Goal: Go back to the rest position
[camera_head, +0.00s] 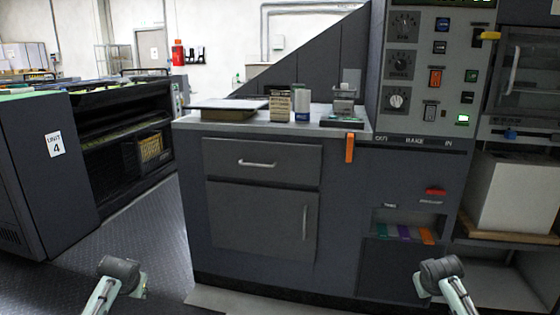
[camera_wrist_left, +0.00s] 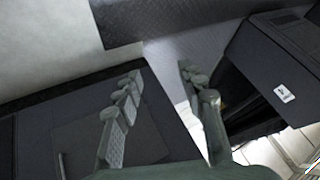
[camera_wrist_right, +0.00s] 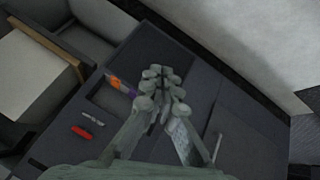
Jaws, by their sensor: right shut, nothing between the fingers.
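My left gripper (camera_wrist_left: 160,70) shows in the left wrist view. Its two fingers are spread apart with nothing between them, over the dark cabinet front and the floor. My right gripper (camera_wrist_right: 160,73) shows in the right wrist view. Its fingertips are together and hold nothing, in front of the grey cabinet (camera_wrist_right: 185,75). In the head view only parts of my two arms show, at the bottom left and bottom right. Both grippers are out of sight there.
A dark cabinet (camera_head: 262,225) with a drawer and door stands ahead. Small boxes (camera_head: 280,105) and a tray (camera_head: 228,104) sit on its top. A Unit 4 machine (camera_head: 45,165) stands left; the floor (camera_head: 150,245) between is clear.

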